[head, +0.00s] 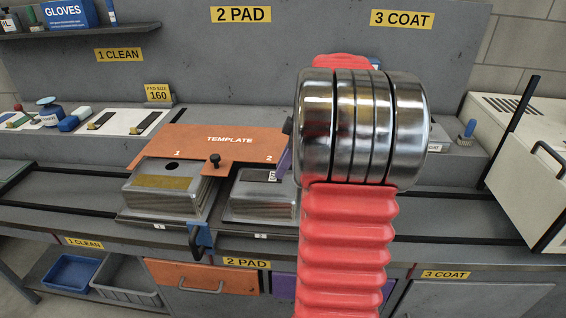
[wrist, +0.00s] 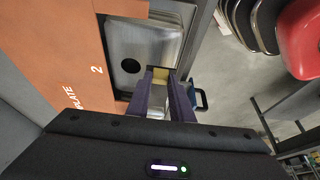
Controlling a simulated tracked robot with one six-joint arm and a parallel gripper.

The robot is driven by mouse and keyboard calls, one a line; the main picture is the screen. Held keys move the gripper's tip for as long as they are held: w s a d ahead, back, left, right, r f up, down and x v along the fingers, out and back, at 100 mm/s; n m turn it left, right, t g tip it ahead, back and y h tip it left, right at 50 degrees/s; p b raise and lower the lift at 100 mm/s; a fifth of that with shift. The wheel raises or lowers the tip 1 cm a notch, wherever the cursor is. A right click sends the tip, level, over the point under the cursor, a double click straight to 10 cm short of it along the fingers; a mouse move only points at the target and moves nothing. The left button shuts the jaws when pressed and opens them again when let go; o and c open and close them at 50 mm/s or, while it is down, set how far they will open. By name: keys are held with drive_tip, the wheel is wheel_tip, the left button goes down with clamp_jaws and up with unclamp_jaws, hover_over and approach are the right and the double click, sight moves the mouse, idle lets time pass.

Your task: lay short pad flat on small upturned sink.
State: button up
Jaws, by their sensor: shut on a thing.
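The small upturned sink (head: 262,205) is the right-hand metal sink, partly under the orange template (head: 225,146). It also shows in the wrist view (wrist: 118,40), with a dark round drain hole. My gripper (wrist: 165,84) has purple fingers and is shut on the short pad (wrist: 160,73); only a yellowish bit of it shows between the fingers. The pad is over the sink's edge region in the wrist view; whether it touches the metal I cannot tell.
The left upturned sink (head: 168,187) carries a yellowish-brown pad (head: 161,182). A black knob (head: 215,160) stands on the template. A blue clamp (head: 200,238) with a dark handle sits at the front edge between the sinks. A white tray (head: 125,122) holds dark strips behind.

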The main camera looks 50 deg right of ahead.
drive_tip(key=shift+f, duration=2.5)
drive_tip(key=shift+s, duration=0.1)
drive_tip(key=shift+f, duration=0.2)
drive_tip(key=o, duration=1.5)
drive_tip(key=shift+o, duration=0.2)
drive_tip(key=shift+r, duration=0.15)
wheel_tip(320, 180, up, 7)
idle(0.5)
idle(1.2)
